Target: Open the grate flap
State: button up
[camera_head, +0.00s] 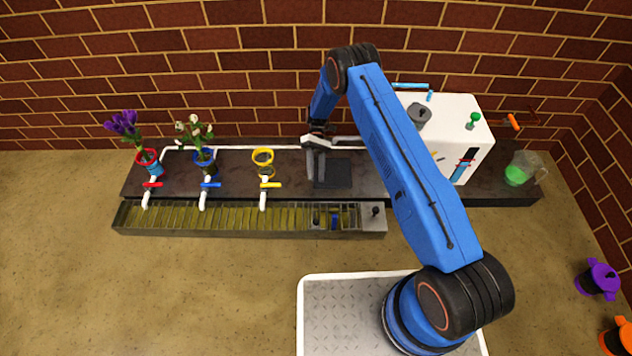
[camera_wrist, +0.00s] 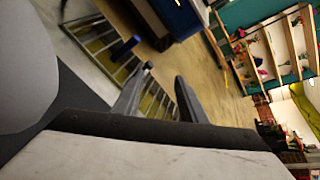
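The long grate (camera_head: 225,217) with yellowish slats runs along the front of the dark counter. Near its right end is a short section with a blue handle (camera_head: 335,220), which looks like the flap; it appears level with the grate. In the wrist view the blue handle (camera_wrist: 122,48) stands over the slats (camera_wrist: 97,40). My gripper (camera_head: 316,178) points down above the counter, behind the grate and apart from the handle. In the wrist view its two fingers (camera_wrist: 160,100) are spread with nothing between them. One finger covers part of the slats.
A dark square pad (camera_head: 338,173) lies by my gripper. Left of it are a yellow ring holder (camera_head: 263,157), two flower vases and several white taps (camera_head: 264,198). A white machine (camera_head: 465,120) and a beaker (camera_head: 517,174) stand at right.

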jog(key=shift+v, duration=1.45)
jog(key=shift+s, duration=0.1)
